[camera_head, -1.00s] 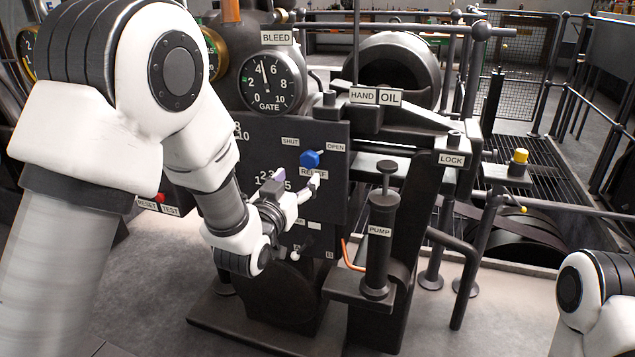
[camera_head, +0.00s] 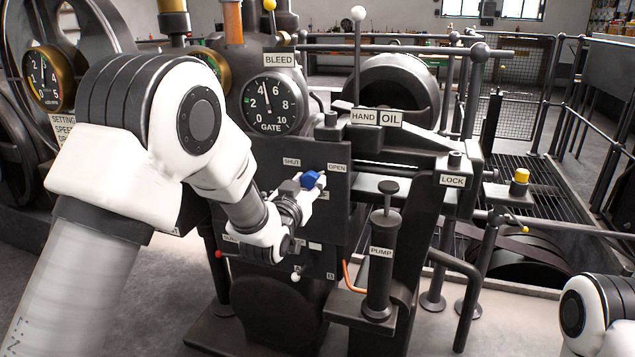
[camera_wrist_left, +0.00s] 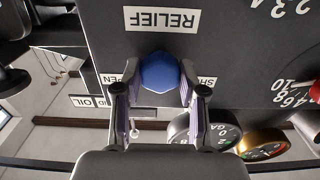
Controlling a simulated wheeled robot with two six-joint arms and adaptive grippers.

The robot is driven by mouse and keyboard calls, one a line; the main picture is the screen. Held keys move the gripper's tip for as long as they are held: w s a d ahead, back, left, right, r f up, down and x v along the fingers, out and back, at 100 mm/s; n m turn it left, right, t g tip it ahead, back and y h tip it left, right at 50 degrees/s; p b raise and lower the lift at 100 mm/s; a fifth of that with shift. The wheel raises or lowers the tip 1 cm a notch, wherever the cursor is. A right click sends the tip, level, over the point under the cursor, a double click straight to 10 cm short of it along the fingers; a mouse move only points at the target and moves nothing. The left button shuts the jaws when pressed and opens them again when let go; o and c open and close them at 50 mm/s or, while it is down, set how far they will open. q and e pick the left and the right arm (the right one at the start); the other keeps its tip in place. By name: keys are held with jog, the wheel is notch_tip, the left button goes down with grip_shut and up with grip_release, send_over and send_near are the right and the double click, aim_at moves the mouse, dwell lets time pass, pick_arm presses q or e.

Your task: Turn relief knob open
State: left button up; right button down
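The blue relief knob (camera_head: 310,179) sits on the dark panel (camera_head: 338,235) below and between the SHUT label (camera_head: 291,162) and the OPEN label (camera_head: 337,168). My left gripper (camera_head: 304,181) is at the knob, partly overlapping it in the head view. In the left wrist view, the knob (camera_wrist_left: 160,72) lies between the two fingertips (camera_wrist_left: 159,75) of my left gripper. The fingers are apart, one on each side; whether they touch the knob is hard to tell. The RELIEF label (camera_wrist_left: 162,19) appears upside down there. My right gripper is out of view.
The pump (camera_head: 381,255) stands right of the panel, with the LOCK post (camera_head: 453,170) further right. The gate gauge (camera_head: 268,103) is above the panel. A small white-tipped lever (camera_head: 295,277) and a red one (camera_head: 218,254) are lower down.

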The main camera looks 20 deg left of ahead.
pick_arm(q)
jog(key=shift+d+m, duration=0.1)
jog(key=shift+m, duration=0.5)
jog(key=o, duration=1.1)
jog(key=shift+d, duration=0.1)
jog(key=shift+w+d, duration=0.1)
jog(key=shift+w, duration=0.05)
jog(key=shift+s, duration=0.2)
jog(key=s, duration=1.2)
jog(key=shift+w, duration=0.1)
